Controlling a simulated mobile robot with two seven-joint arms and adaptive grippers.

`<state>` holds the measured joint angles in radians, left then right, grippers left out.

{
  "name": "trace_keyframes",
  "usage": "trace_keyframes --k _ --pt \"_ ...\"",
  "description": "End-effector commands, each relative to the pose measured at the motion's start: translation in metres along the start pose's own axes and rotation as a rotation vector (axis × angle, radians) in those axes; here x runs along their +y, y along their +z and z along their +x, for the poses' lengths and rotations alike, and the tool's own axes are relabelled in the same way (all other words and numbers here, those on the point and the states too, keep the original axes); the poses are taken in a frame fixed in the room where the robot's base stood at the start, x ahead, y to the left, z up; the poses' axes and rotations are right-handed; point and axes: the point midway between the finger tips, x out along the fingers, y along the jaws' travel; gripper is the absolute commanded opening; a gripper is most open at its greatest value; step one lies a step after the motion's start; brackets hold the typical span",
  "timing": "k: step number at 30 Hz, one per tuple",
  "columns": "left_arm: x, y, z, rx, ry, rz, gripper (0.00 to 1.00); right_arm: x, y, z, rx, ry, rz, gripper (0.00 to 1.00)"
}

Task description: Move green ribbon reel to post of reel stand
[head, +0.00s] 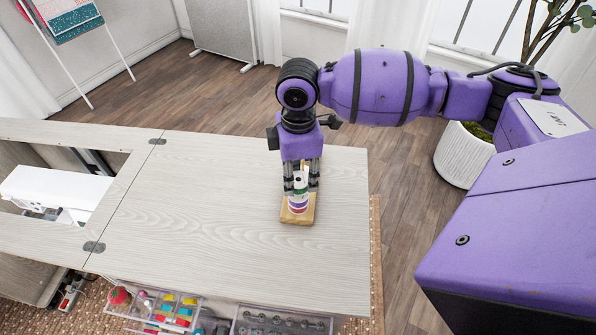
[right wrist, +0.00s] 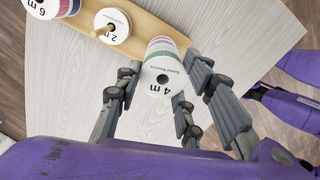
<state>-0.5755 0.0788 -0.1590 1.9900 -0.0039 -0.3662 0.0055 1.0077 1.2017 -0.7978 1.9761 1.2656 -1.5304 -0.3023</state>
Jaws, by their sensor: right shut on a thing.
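My right gripper (head: 302,186) points down over the wooden reel stand (head: 296,219) near the right end of the cabinet top. It is shut on a white-flanged reel marked "4 m" (right wrist: 162,88), with a dark centre hole facing the camera. A green band (head: 300,174) shows between the fingers in the head view. The wrist view shows thin coloured bands beyond the held reel; whether these are its own ribbon is unclear. On the stand (right wrist: 150,35), a "2 m" reel (right wrist: 118,32) sits around a wooden post (right wrist: 103,31), and a "6 m" reel (right wrist: 40,8) tops another stack. My left gripper is not in view.
The pale wood cabinet top (head: 200,215) is clear left of the stand. A white sewing machine (head: 55,190) sits in the opening at left. Open clear drawers (head: 165,310) with sewing goods stick out in front. A white planter (head: 463,155) stands on the floor at right.

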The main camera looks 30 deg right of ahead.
Motion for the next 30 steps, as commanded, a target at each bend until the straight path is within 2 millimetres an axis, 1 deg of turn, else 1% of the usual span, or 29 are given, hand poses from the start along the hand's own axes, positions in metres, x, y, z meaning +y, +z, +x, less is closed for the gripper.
trace_keyframes --k 15,24,25,30 --pt "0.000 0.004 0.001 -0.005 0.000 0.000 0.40 -0.001 0.000 0.014 -0.001 -0.002 0.000 0.16" --pt "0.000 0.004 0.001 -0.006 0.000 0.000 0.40 0.000 0.000 0.015 -0.001 0.000 0.000 0.16" --pt "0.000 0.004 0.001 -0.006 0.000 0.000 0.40 0.000 0.000 0.015 -0.001 0.000 0.000 0.37" --pt "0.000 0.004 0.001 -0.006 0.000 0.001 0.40 0.000 0.000 0.015 0.000 0.000 0.000 0.58"
